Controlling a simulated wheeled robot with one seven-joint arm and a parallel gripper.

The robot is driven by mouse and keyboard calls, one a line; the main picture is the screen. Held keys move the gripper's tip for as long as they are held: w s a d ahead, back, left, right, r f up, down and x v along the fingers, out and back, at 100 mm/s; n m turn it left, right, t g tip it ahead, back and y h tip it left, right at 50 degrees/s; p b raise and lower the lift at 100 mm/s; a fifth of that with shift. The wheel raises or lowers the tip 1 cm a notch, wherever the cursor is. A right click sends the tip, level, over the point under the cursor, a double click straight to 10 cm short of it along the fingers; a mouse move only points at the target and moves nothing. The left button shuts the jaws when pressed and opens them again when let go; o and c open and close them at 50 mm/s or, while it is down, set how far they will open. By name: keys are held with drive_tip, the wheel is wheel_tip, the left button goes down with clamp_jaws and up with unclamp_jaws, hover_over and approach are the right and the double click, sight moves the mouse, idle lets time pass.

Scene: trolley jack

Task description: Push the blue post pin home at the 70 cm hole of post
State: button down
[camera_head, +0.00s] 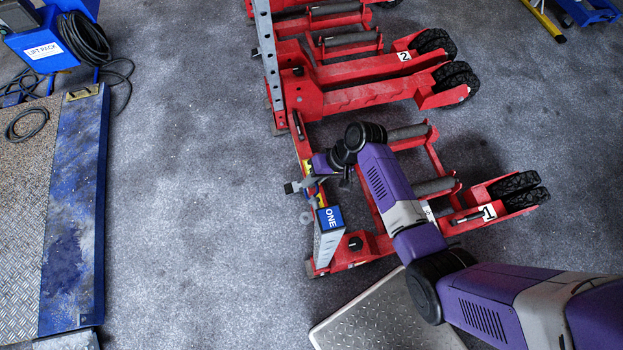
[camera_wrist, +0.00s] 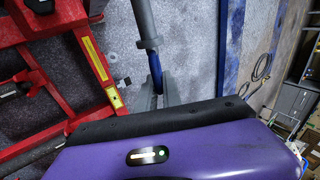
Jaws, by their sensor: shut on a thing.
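In the wrist view my gripper (camera_wrist: 159,93) is shut on the blue post pin (camera_wrist: 155,72). The blue part shows between the grey fingers, and a grey rod with a collar runs from it to the top edge. In the head view the post (camera_head: 326,245) is a grey perforated upright with a blue label reading ONE, on the front red jack unit marked 1 (camera_head: 470,216). My gripper (camera_head: 308,187) is beside the post, on its far side, small and partly covered by my wrist. The 70 cm hole and how far the pin sits in it cannot be seen.
A second red unit marked 2 (camera_head: 365,92) with another perforated post (camera_head: 268,50) stands behind. A blue-edged ramp (camera_head: 75,220) and a blue lift pack (camera_head: 45,45) with hoses are at left. A metal tread plate (camera_head: 375,320) lies in front. Carpet between is clear.

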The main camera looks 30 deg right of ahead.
drive_tip(key=shift+s+a+p, duration=0.45)
drive_tip(key=shift+s+p, duration=0.35)
drive_tip(key=shift+s, duration=0.55)
drive_tip(key=shift+s+a+p, duration=0.45)
drive_tip(key=shift+s+p, duration=0.4)
drive_tip(key=shift+s, duration=0.55)
drive_tip(key=shift+s+a+p, duration=0.45)
drive_tip(key=shift+s+p, duration=0.35)
drive_tip(key=shift+s, duration=0.55)
drive_tip(key=c, duration=1.4)
unclamp_jaws()
drive_tip(key=shift+c, duration=0.2)
drive_tip(key=v, duration=0.7)
drive_tip(key=shift+d+r, duration=0.2)
drive_tip(key=shift+r, duration=0.1)
